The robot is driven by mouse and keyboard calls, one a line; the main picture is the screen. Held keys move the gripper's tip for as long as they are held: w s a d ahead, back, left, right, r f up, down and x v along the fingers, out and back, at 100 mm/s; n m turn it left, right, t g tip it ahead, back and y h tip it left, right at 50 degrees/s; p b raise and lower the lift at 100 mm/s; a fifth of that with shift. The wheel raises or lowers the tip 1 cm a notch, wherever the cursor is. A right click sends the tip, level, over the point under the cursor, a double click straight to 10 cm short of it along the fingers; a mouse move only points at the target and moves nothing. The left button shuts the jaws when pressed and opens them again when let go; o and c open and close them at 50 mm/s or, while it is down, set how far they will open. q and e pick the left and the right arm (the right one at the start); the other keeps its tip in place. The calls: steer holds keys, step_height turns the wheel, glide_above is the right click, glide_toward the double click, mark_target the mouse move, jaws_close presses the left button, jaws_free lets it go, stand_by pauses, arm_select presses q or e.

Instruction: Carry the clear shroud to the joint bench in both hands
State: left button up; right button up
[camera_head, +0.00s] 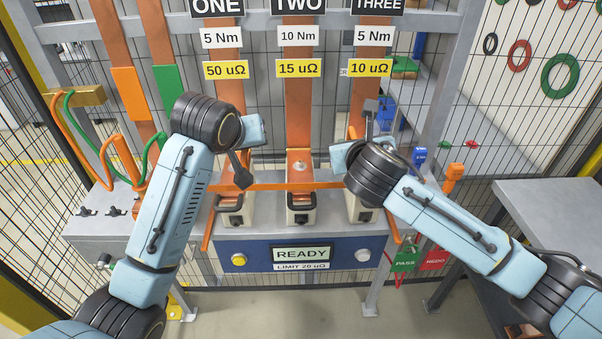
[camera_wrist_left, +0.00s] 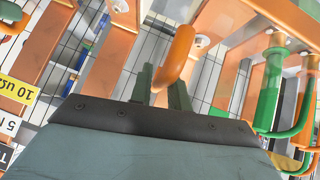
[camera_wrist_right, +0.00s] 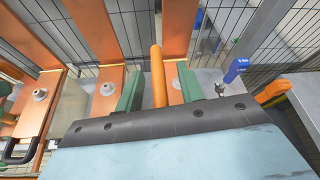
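The clear shroud's panel cannot be made out against the bench; orange handle-like bars show at my grippers. My left gripper (camera_wrist_left: 161,90) has its green fingers close together on an orange handle (camera_wrist_left: 178,55). My right gripper (camera_wrist_right: 159,90) has its fingers apart on both sides of an upright orange bar (camera_wrist_right: 157,72), with gaps showing. In the head view both wrists are over the joint bench (camera_head: 130,228), left gripper (camera_head: 240,172) near joint one and right gripper (camera_head: 370,110) near joint three; the wrists partly hide the fingertips.
Copper bars rise behind the bench under signs ONE (camera_head: 217,7), TWO (camera_head: 297,5) and THREE (camera_head: 378,5). A READY display (camera_head: 301,254) is on the front. Orange and green cables (camera_head: 80,125) stand left. A grey table (camera_head: 555,210) is right. Wire mesh closes the back.

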arm_select(q)
steer(key=shift+w+f, duration=0.1)
arm_select(e)
steer(key=shift+w, duration=0.15)
arm_select(q)
jaws_close()
arm_select(e)
steer(key=c, duration=0.5)
jaws_close()
stand_by(0.6)
